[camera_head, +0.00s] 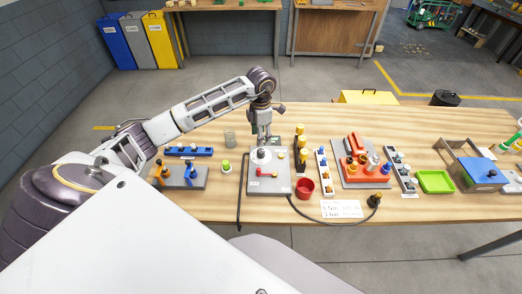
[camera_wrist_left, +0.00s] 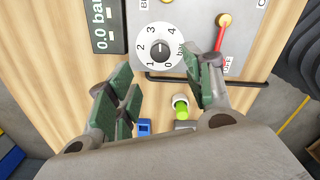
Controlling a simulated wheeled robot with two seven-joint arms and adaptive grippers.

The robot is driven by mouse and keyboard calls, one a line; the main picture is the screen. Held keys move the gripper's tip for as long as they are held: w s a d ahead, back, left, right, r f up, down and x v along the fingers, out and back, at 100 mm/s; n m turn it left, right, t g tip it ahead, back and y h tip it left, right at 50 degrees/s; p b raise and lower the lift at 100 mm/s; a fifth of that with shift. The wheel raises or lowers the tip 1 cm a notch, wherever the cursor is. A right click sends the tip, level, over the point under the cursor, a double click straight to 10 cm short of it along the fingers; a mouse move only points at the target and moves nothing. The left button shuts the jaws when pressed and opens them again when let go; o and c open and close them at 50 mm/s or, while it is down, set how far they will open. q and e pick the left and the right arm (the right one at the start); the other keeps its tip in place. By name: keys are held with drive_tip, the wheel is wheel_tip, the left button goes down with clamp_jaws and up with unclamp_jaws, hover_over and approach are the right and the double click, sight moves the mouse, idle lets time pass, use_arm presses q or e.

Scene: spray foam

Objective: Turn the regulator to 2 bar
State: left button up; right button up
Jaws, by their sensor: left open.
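The regulator's white dial (camera_wrist_left: 163,46), numbered 0 to 4 bar around a black knob (camera_wrist_left: 162,47), sits on a grey panel (camera_wrist_left: 203,12). The display (camera_wrist_left: 105,27) beside it reads 0.0 bar. The knob's exact pointing is too small to tell. In the head view the panel (camera_head: 262,187) lies on the table with the dial (camera_head: 261,156) near its top. My left gripper (camera_head: 263,138) is above the dial. In the left wrist view its green-padded fingers (camera_wrist_left: 163,80) are spread and empty, on either side of the dial's lower part. My right gripper is not in view.
A black hose (camera_head: 318,218) runs along the table front. A red cup (camera_head: 305,187), green-capped bottle (camera_head: 226,168) and yellow-topped posts (camera_head: 300,155) stand around the panel.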

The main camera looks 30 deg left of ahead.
sight(261, 150)
use_arm(q)
wheel_tip(261, 150, down, 8)
drive_tip(key=shift+r+p, duration=0.15)
drive_tip(key=shift+p, duration=0.55)
drive_tip(key=shift+f, duration=0.95)
drive_tip(key=shift+c, duration=1)
drive_tip(key=c, duration=0.8)
